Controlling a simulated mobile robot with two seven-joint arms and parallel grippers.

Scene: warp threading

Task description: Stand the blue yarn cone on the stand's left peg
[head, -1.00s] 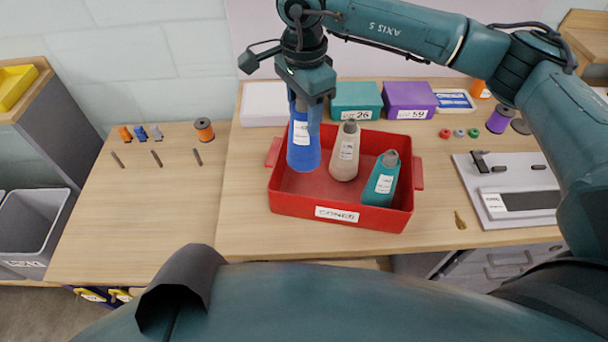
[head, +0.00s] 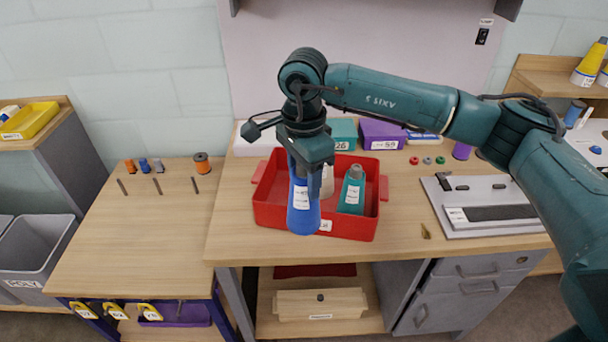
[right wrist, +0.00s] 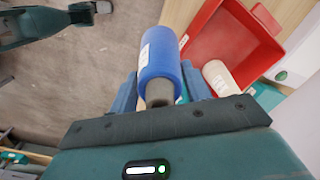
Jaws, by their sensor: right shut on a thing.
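The blue yarn cone (head: 304,208) is held upright by my right gripper (head: 305,172), in front of the red bin's near wall and above the table edge. In the right wrist view the blue cone (right wrist: 162,55) sits between the two fingers, its grey tip (right wrist: 159,92) towards the palm. Three dark pegs stand on the left wooden table: the left peg (head: 122,187), the middle peg (head: 157,187) and the right peg (head: 195,185). All three are bare, well to the left of the cone. My left gripper is not in view in the head view.
The red bin (head: 262,207) holds a beige cone (head: 327,182) and a teal cone (head: 352,190). Small spools, including an orange one (head: 201,163), stand behind the pegs. The front of the left table is clear. A grey device (head: 480,203) lies at right.

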